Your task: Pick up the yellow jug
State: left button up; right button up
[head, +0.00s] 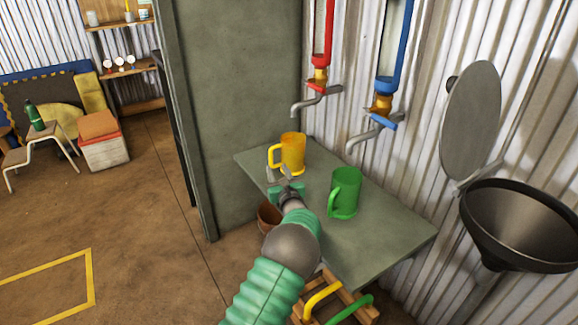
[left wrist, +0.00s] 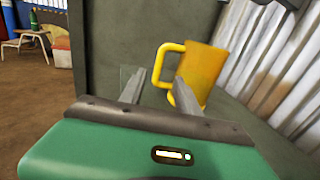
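The yellow jug (head: 293,153) stands upright on the grey-green shelf (head: 375,240), near its far end. Its handle faces left. In the left wrist view the yellow jug (left wrist: 203,70) is just beyond the fingers, with its handle above the gap between them. My left gripper (head: 279,175) is just short of the jug, low beside its handle. In the left wrist view its two fingers (left wrist: 156,92) are apart with nothing between them. Whether a finger touches the jug I cannot tell. My right gripper is not in view.
A green jug (head: 345,192) stands on the shelf to the right of my left arm. Red and blue pipes with taps (head: 316,100) hang above the shelf by the corrugated wall. A black funnel (head: 525,225) is at the right. A brown pot (head: 268,217) is below the shelf's left edge.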

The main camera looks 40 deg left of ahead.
aim_at(271, 159)
pick_arm(q)
jog(key=shift+w+a+f, duration=0.1)
jog(key=shift+w+a, duration=0.25)
jog(key=shift+a, duration=0.15)
jog(key=b+x, duration=0.2)
jog(key=x, duration=0.1)
jog(key=b+x, duration=0.1)
jog(key=b, duration=0.1)
jog(key=shift+w+a+f, duration=0.15)
jog(key=shift+a+f, duration=0.15)
jog(key=shift+a, duration=0.1)
jog(key=shift+w+a+r, duration=0.1)
jog(key=shift+w+a, duration=0.1)
jog(key=shift+r, duration=0.15)
grip_shut()
